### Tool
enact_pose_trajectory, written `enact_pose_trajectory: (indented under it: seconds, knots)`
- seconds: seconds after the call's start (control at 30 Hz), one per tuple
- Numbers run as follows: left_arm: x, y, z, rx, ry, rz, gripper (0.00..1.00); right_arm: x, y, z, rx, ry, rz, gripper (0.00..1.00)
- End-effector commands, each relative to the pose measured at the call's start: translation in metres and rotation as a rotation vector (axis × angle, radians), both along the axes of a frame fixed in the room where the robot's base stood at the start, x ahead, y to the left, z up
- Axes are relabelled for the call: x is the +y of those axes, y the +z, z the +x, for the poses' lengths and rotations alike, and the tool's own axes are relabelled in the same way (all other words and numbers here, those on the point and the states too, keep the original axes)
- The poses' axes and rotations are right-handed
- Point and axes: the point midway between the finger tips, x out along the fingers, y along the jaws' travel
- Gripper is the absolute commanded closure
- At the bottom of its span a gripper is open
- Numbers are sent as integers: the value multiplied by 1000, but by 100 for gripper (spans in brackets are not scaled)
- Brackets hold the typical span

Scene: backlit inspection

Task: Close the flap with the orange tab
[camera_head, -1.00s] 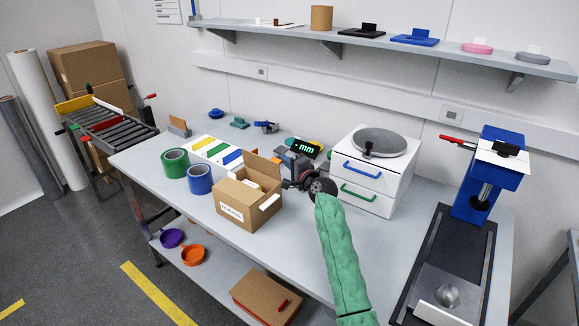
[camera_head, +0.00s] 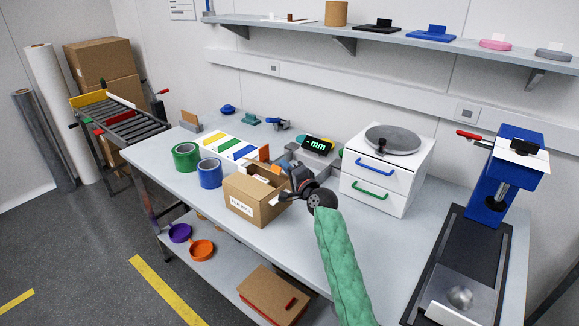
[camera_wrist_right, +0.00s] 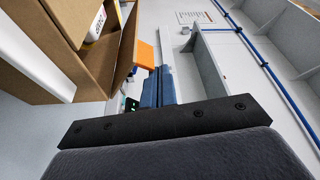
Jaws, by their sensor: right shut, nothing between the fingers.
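An open cardboard box (camera_head: 242,187) with a printed label stands on the bench. An upright brown flap (camera_wrist_right: 124,52) shows in the right wrist view, with an orange tab (camera_wrist_right: 146,55) at its edge. In the head view the orange tab (camera_head: 264,152) shows just above the back of the box. A white item lies inside the box. My right gripper (camera_head: 277,199) is shut and empty, close by the right side of the box. I cannot tell whether it touches the box. It covers part of that side. My left gripper is out of view.
Green tape (camera_head: 186,157) and blue tape (camera_head: 209,173) rolls stand left of the box. A display reading "mm" (camera_head: 318,144) and a white drawer unit (camera_head: 386,180) stand behind and right. A blue press (camera_head: 510,175) stands far right. The front bench strip is clear.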

Motion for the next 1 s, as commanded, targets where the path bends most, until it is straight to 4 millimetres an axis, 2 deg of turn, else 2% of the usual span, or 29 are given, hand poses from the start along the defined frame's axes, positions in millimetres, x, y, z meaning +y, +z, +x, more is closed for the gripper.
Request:
enact_pose_trajectory:
  seconds: [0.5, 1.0]
  knots:
    - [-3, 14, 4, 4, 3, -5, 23, 14, -23, -19, 2, 1, 0, 100]
    - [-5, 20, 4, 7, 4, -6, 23, 17, -29, -23, 1, 1, 1, 100]
